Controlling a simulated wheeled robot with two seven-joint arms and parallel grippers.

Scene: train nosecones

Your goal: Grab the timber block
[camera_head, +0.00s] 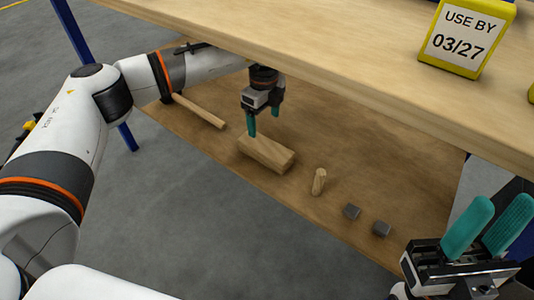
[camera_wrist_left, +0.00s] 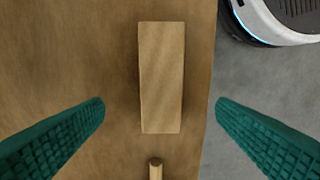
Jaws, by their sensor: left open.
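The timber block (camera_head: 266,154) is a pale wooden bar lying on the lower brown shelf. It also shows in the left wrist view (camera_wrist_left: 161,77), long side up and down in the picture. My left gripper (camera_head: 263,125) is open with teal fingers pointing down, just above the block. In the left wrist view its fingers (camera_wrist_left: 160,103) stand wide apart, one on each side of the block with clear gaps; nothing is held. My right gripper (camera_head: 502,205) is at the lower right of the head view, its teal fingers apart and empty, away from the block.
A short wooden dowel (camera_head: 319,182) and two dark grey cubes (camera_head: 352,211) (camera_head: 381,229) lie right of the block. A longer wooden stick (camera_head: 200,111) lies to its left. The upper shelf (camera_head: 300,50) overhangs my left arm and carries a yellow-framed sign (camera_head: 466,36).

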